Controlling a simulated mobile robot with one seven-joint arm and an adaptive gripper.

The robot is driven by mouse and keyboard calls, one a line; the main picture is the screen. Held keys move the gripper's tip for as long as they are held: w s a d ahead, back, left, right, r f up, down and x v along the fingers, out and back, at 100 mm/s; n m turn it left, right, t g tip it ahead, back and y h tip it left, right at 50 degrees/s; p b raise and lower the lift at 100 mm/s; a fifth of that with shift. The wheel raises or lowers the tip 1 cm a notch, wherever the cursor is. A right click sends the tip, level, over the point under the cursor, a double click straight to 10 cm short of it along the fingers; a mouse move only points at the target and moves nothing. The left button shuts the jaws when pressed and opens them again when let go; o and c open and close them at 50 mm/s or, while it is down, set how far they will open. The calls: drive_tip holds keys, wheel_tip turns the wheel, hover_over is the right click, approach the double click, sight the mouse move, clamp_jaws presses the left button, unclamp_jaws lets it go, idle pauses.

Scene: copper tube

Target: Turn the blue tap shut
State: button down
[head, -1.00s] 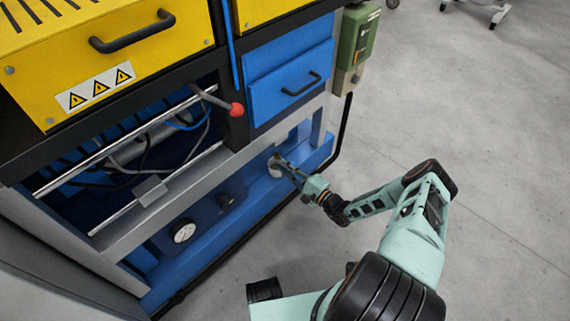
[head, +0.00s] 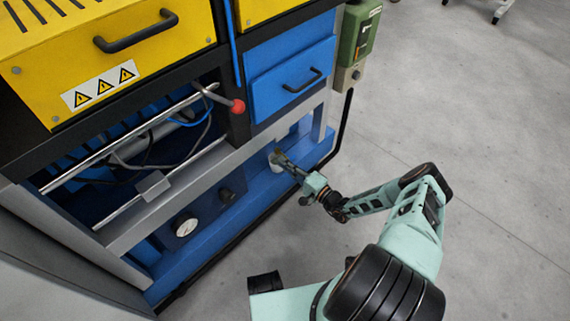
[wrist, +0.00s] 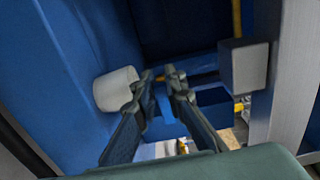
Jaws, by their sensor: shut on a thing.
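My gripper (head: 279,158) reaches into the low blue recess at the machine's right end. In the wrist view its two dark fingers (wrist: 160,75) point away from the camera, close together at the tips. A blue piece (wrist: 163,106) shows between them, which I take to be the handle of the blue tap. The fingers are shut on it. They hide much of the tap, so its exact angle cannot be told. In the head view the tap is too small and covered to make out.
A white cylinder (wrist: 115,90) stands just left of the fingers, and a grey block (wrist: 243,67) is to their right. A pressure gauge (head: 186,226) and a red-knobbed lever (head: 238,106) are on the machine.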

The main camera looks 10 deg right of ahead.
drive_tip(key=shift+d, duration=0.15)
drive_tip(key=c, duration=2)
unclamp_jaws()
drive_tip(key=shift+o, duration=0.2)
drive_tip(key=v, duration=1.2)
